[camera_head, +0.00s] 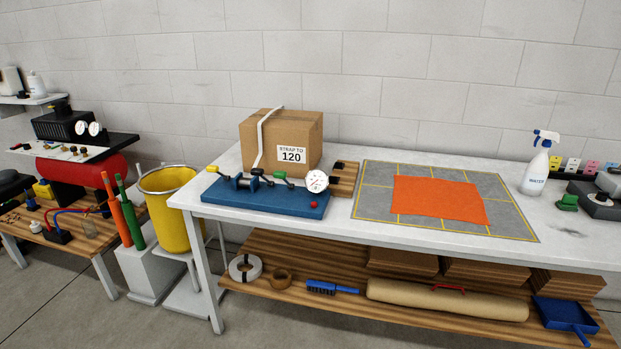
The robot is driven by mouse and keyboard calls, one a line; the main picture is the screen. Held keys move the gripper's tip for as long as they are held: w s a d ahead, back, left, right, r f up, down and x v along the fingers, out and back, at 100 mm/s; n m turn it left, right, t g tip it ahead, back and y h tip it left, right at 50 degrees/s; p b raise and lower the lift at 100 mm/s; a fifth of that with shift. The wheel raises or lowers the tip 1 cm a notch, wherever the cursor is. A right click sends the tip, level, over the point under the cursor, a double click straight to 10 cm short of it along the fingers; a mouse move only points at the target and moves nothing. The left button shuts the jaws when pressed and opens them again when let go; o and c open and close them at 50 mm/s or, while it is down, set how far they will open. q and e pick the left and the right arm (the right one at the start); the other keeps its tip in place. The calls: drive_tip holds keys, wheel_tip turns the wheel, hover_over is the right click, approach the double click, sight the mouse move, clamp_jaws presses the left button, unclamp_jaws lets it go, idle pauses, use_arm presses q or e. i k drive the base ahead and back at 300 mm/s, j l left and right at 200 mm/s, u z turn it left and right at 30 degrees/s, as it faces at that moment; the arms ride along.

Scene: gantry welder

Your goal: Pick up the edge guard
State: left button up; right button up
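No thing in the head view can be made out for certain as the edge guard. A cardboard box (258,134) labelled "STRAP TO 120" stands on the white table (340,220), with a white strap (260,140) over its top and front. Before it lies a blue base (262,202) with a dark spool, several coloured handles and a round gauge (317,181). A wooden block (346,176) with dark notches sits right of the box, partly behind the gauge. Neither of my grippers is in view.
An orange sheet (437,200) lies on a grey gridded mat (376,178). Right are a spray bottle (535,172) and a green piece (567,202). The shelf below holds a paper roll (447,300) and tape. A yellow bin (170,215) stands left. The table's front right is clear.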

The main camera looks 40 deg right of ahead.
sight(335, 180)
drive_tip(key=l+u, duration=0.4)
drive_tip(key=l, duration=0.95)
drive_tip(key=k+l+u, duration=0.1)
drive_tip(key=l, duration=0.35)
